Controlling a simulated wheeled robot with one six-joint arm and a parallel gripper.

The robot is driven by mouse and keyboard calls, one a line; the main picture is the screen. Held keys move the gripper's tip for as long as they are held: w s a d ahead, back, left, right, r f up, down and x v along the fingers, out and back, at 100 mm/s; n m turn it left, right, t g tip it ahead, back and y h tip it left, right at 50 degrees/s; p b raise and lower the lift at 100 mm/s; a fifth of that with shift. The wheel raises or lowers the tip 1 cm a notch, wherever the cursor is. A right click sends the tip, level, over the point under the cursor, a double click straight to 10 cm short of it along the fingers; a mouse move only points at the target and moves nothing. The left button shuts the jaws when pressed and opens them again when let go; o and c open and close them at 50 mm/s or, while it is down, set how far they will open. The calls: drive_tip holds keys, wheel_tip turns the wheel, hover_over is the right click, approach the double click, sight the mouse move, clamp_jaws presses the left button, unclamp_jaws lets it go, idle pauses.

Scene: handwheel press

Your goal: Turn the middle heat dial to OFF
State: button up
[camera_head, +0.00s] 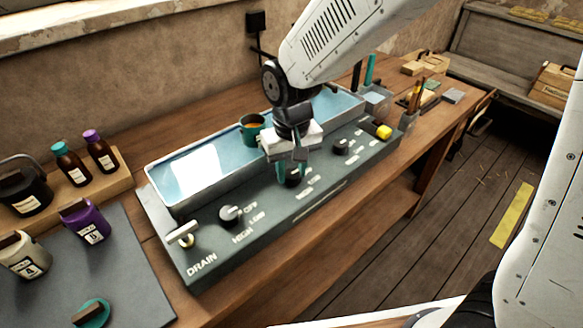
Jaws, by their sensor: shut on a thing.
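The dark control panel (205,258) runs along the front of a long basin. The middle heat dial (293,181) is a black knob partly hidden behind my fingers. My gripper (291,174) points down over it, and its green-tipped fingers are shut on the dial. The lettering beside this dial is partly covered and too small to read, so I cannot tell its setting. The left dial (231,215) has OFF, LOW and HIGH printed around it. The right dial (341,146) is a similar black knob. My arm comes down from the upper right.
A metal DRAIN lever (184,236) stands at the panel's left end, and a yellow knob (383,132) at its right end. A green mug (251,127) is just behind my gripper at the basin (160,176). Bottles and jars stand at left.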

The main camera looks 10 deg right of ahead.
sight(292, 174)
drive_tip(key=shift+n, duration=0.4)
drive_tip(key=o, duration=1)
drive_tip(key=shift+c, duration=0.2)
drive_tip(key=shift+r, duration=0.15)
wheel_tip(292, 174, up, 8)
drive_tip(key=shift+f, duration=0.2)
drive_tip(key=shift+s, duration=0.1)
